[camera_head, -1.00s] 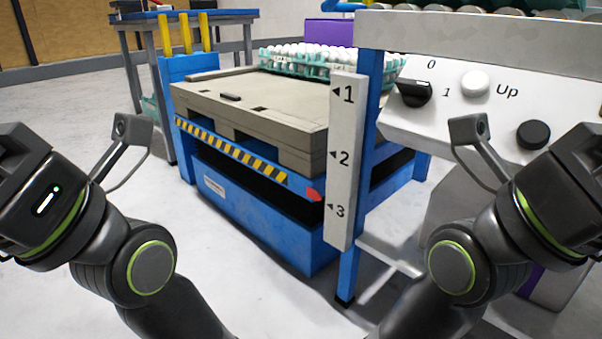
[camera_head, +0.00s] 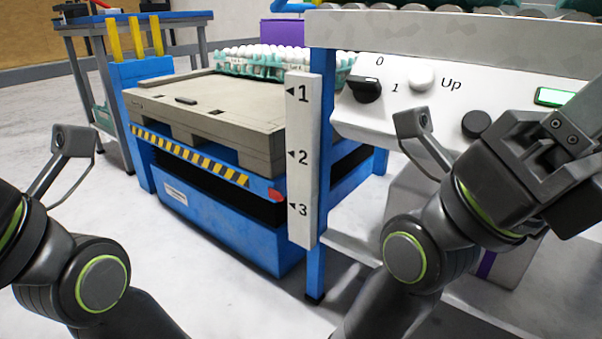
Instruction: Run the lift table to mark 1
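The blue lift table (camera_head: 225,230) has a striped yellow-black edge and carries a grey-beige pallet. Its red pointer (camera_head: 277,196) is beside the white scale post (camera_head: 302,125), between marks 2 and 3 and closer to 3. The sloped white control panel (camera_head: 357,122) has a black rotary knob (camera_head: 367,88) by labels 0 and 1, a white button (camera_head: 423,78) labelled Up and a black button (camera_head: 476,123). My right gripper (camera_head: 548,150) is in front of the panel's right side, apart from the Up button; its fingers cannot be made out. My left gripper is outside the picture.
A green-lit display (camera_head: 555,97) is at the panel's right. Green trays of white eggs (camera_head: 255,68) stand on the pallet's far part. A blue frame leg (camera_head: 318,265) stands below the scale. A blue-topped table (camera_head: 85,24) is at the back left.

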